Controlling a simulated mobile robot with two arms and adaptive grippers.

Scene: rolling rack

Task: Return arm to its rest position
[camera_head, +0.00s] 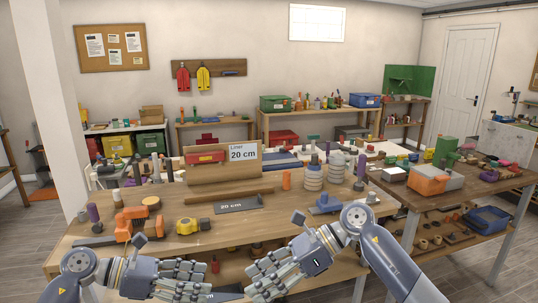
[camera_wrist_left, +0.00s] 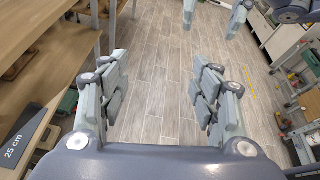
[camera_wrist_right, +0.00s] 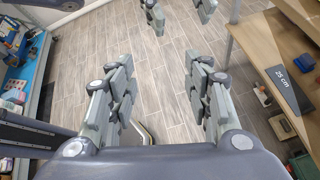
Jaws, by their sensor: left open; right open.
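My left gripper (camera_head: 200,279) is in front of the near workbench's front edge in the head view, pointing right. In the left wrist view its fingers (camera_wrist_left: 164,80) are spread with only floor between them. My right gripper (camera_head: 270,278) is close to it, pointing left and down in the head view. In the right wrist view its fingers (camera_wrist_right: 158,82) are also apart and empty. The tips of the opposite gripper appear at the top of each wrist view.
The near workbench (camera_head: 120,257) carries a yellow tape measure (camera_head: 193,226), orange clamps (camera_head: 131,222) and a sign board (camera_head: 222,165). Another bench (camera_head: 400,183) stands right. Bare floor (camera_wrist_left: 165,60) lies below the grippers.

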